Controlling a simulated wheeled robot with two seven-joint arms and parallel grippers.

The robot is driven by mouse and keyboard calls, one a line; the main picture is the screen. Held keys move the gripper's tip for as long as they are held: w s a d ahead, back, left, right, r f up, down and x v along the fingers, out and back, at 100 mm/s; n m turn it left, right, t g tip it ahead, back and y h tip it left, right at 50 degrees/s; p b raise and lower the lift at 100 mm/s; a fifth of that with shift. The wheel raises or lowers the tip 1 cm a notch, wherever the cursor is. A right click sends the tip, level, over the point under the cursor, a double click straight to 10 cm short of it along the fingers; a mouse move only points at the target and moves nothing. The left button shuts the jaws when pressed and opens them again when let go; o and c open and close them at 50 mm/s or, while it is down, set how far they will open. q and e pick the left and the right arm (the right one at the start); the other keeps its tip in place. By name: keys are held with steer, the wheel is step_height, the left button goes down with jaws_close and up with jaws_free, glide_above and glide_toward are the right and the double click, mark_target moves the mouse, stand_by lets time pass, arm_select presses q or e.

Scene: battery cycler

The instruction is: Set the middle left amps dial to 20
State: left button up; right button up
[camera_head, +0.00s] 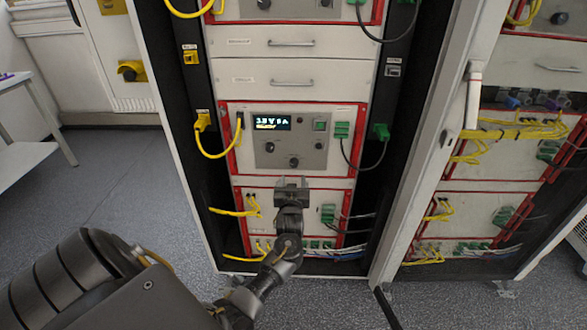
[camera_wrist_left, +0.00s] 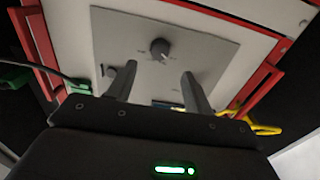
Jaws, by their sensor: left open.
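The middle cycler unit (camera_head: 246,160) has a red frame, a lit display (camera_head: 270,123) with text too small to read surely, and a grey panel. A black lower dial (camera_head: 294,162) sits at the bottom centre of the panel, with smaller knobs (camera_head: 269,147) (camera_head: 319,145) above it on either side. I cannot read which is the amps dial. My left gripper (camera_head: 291,184) is open and empty, just below the lower dial. In the left wrist view the lower dial (camera_wrist_left: 160,48) shows beyond the gap between the fingertips (camera_wrist_left: 158,70), apart from them. My right gripper is not in view.
A yellow cable (camera_head: 212,155) loops left of the unit and a dark cable (camera_head: 362,168) with green plugs (camera_head: 381,131) right. Another cycler unit (camera_head: 270,200) lies below, partly behind my arm. A rack door edge (camera_head: 430,150) stands at right.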

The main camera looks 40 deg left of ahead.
mark_target(294, 165)
arm_select(q)
steer(key=x, duration=0.7)
steer(key=shift+w+a, duration=0.2)
steer(key=c, duration=1)
